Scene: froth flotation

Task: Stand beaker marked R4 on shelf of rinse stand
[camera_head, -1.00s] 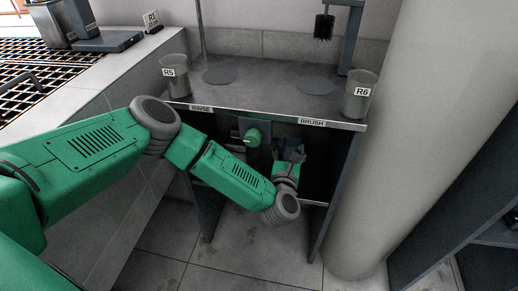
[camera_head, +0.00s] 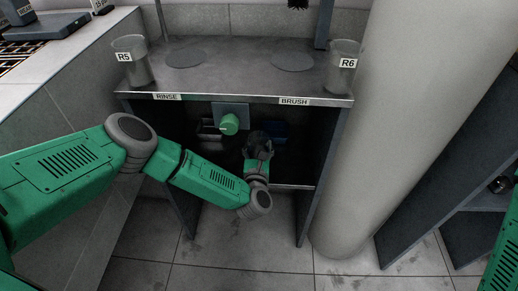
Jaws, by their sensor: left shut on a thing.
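The rinse stand (camera_head: 235,72) is a dark bench with RINSE and BRUSH labels on its front edge. Its lower shelf (camera_head: 296,187) shows as a pale front edge in the dark opening below. My left gripper (camera_head: 258,141) is inside this opening, under the top, right of the green knob. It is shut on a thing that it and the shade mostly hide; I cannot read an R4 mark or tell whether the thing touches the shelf. My right gripper is out of view.
Beaker R5 (camera_head: 137,73) stands at the top's left end and beaker R6 (camera_head: 341,75) at its right end. A green knob (camera_head: 229,124) sits under the front edge. A thick pale column (camera_head: 385,130) stands at right.

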